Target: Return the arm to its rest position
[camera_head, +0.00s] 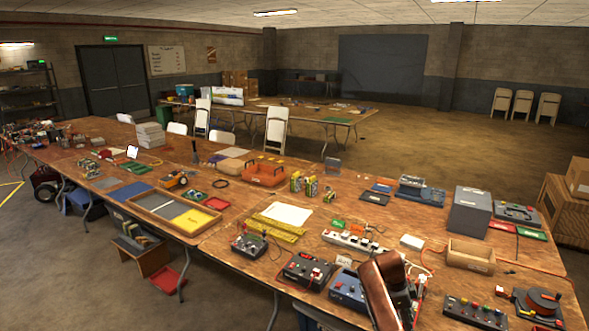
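A brown and black arm part (384,290), which looks like mine, rises from the bottom edge right of centre, in front of the table's near edge. Dark pieces beside it overlap the devices behind, and I cannot make out fingertips or whether they hold anything. My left gripper is not in view. A white power strip (352,241) with plugs in it lies on the table behind the arm part. A small white box (412,242) sits to the strip's right.
The long wooden table (330,215) is crowded. Near its front stand a black control box (308,270), a blue one (348,288) and a button panel (475,312). A wooden tray (470,256) and a grey box (469,212) stand at the right. Orange cable runs nearby.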

